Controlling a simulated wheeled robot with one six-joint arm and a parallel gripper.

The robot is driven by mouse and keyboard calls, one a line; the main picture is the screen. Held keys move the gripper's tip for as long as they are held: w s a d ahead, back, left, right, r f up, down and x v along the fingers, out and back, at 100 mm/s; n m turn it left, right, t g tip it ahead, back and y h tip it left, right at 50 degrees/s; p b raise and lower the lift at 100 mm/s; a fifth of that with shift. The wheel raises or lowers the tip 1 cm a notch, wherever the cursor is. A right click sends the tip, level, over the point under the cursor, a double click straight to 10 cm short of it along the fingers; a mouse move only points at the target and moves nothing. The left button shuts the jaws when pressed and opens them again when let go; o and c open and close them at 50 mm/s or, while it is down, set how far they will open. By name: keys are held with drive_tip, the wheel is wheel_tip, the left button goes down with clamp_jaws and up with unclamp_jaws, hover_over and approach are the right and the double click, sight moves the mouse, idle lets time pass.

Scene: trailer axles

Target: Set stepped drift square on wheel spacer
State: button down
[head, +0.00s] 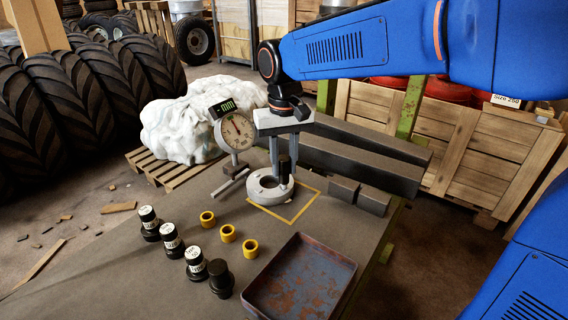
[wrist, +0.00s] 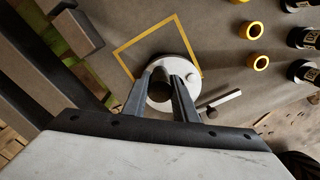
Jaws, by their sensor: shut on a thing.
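The drift looks upright and overlaps the spacer's right side in the head view. Whether its lower end touches the spacer or hangs above it, I cannot tell.
A dial gauge (head: 236,130) stands close behind-left of the spacer. Several dark drifts (head: 172,241), most with white labels, and yellow rings (head: 228,233) stand front left. A rusty tray (head: 301,282) lies in front. Dark blocks (head: 374,200) and long bars (head: 350,165) lie right and behind.

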drive_tip(key=shift+f, duration=0.3)
idle(0.6)
drive_tip(key=c, duration=1.4)
unclamp_jaws()
drive_tip(key=shift+o, duration=0.2)
wheel_tip(320, 180, up, 17)
drive_tip(key=shift+r, duration=0.2)
drive_tip(key=s+d+f+m+t, duration=0.1)
drive_tip(key=s+d+f+t, duration=0.1)
drive_tip(key=s+d+f, duration=0.8)
drive_tip(key=s+d+f+m+t, duration=0.1)
drive_tip(key=s+d+f+t, duration=0.1)
drive_tip(key=s+d+f, duration=0.8)
drive_tip(key=d+f, duration=0.2)
drive_tip(key=d, duration=0.5)
drive_tip(key=shift+s+f+m+t, duration=0.35)
drive_tip(key=shift+m+t, duration=0.05)
